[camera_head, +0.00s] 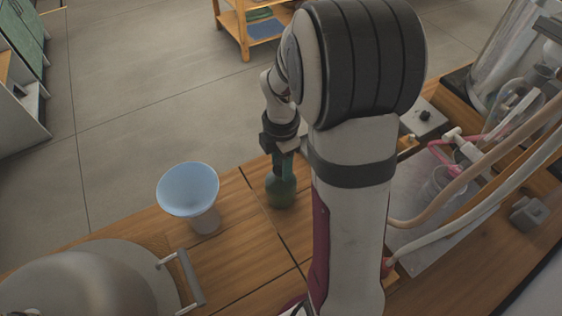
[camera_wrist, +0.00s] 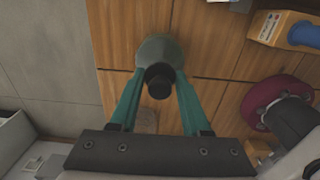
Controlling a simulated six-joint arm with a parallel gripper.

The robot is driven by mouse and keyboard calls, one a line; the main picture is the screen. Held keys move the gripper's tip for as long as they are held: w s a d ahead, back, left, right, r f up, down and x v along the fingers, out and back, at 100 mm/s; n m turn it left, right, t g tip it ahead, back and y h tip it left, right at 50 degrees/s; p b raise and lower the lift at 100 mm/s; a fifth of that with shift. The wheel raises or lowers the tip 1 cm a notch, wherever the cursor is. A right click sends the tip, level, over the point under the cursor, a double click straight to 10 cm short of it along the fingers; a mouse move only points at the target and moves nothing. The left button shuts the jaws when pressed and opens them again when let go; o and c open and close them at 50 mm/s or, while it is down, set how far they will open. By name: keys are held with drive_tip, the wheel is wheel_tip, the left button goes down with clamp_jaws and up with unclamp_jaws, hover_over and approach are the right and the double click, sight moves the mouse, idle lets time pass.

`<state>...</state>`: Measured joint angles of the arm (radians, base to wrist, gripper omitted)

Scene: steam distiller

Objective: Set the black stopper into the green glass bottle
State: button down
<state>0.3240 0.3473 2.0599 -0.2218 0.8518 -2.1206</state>
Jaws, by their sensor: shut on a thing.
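The green glass bottle (camera_head: 281,190) stands upright on the wooden table, just below my gripper (camera_head: 283,160) in the head view. In the wrist view the rounded bottle (camera_wrist: 160,48) shows beyond the fingertips. My gripper (camera_wrist: 159,76) has teal fingers and is shut on the black stopper (camera_wrist: 158,82), which sits between the fingertips and in front of the bottle. The stopper hides the bottle's mouth, so I cannot tell whether it is in the neck or above it. The stopper is not clear in the head view.
A pale blue funnel-shaped cup (camera_head: 190,190) stands left of the bottle. A large metal pot (camera_head: 85,280) with a handle is at the lower left. Glassware and hoses (camera_head: 480,190) fill the right side. Some bare table lies between cup and bottle.

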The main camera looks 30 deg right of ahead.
drive_tip(key=shift+f, duration=0.2)
drive_tip(key=shift+c, duration=1.4)
unclamp_jaws()
drive_tip(key=shift+r, duration=0.15)
drive_tip(key=shift+r, duration=3.4)
drive_tip(key=s+a+r+m+y, duration=0.1)
drive_tip(key=s+a+m, duration=0.6)
drive_tip(key=s+m, duration=0.2)
drive_tip(key=s+a+r+m, duration=0.2)
drive_tip(key=s+a+m, duration=0.5)
drive_tip(key=s+m, duration=0.3)
drive_tip(key=m, duration=0.4)
drive_tip(key=shift+s+a+y, duration=0.15)
drive_tip(key=shift+s+y, duration=0.1)
drive_tip(key=shift+y, duration=0.15)
